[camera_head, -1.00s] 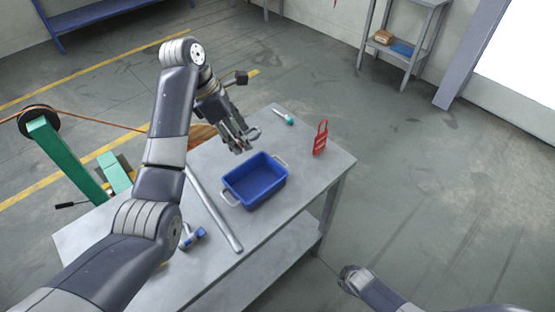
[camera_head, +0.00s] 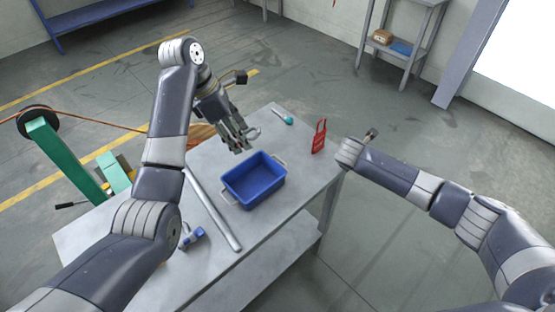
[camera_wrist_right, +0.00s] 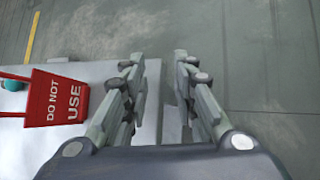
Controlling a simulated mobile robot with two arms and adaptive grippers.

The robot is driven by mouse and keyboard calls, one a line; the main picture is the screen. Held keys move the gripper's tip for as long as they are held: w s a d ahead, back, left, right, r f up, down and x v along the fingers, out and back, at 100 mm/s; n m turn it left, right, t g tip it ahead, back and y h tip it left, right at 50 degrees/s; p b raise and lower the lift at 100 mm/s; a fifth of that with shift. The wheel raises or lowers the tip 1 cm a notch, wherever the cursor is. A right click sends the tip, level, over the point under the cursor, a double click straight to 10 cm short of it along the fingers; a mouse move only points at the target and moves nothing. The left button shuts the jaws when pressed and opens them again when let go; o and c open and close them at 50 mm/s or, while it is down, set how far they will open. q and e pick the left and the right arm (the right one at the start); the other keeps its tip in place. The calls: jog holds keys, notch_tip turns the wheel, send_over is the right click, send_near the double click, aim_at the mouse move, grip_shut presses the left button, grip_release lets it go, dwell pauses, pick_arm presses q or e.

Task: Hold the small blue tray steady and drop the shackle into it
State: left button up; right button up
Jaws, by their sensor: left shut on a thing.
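The small blue tray (camera_head: 255,183) sits upright on the grey table, with a pale handle at each end. My left gripper (camera_head: 238,146) is shut on the shackle (camera_head: 253,133), a small grey metal loop, just beyond the tray's far-left rim. The fingers partly hide the shackle. My right gripper (camera_wrist_right: 160,75) is open and empty in the right wrist view, over the table's edge. In the head view its fingers are hidden behind my right wrist, to the right of the tray and apart from it.
A red "DO NOT USE" tag (camera_head: 319,136) stands on the table (camera_head: 215,165) near its right edge. A teal-ended tool (camera_head: 284,117) lies at the far corner. A long metal bar (camera_head: 214,210) and a blue-and-grey tool (camera_head: 192,238) lie left of the tray.

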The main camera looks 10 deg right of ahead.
jog(key=s+a+r+m+g+y, duration=0.1)
jog(key=a+r+g+y, duration=0.1)
jog(key=a, duration=0.6)
jog(key=s+a+r+g+y, duration=0.1)
jog(key=a+r, duration=0.2)
jog(key=a, duration=0.5)
jog(key=g+y, duration=0.2)
jog(key=g, duration=0.1)
send_near(275, 189)
jog(key=f, duration=0.7)
jog(key=shift+w+a+f, duration=0.1)
jog(key=shift+w+f, duration=0.25)
jog(key=shift+f, duration=0.05)
grip_shut()
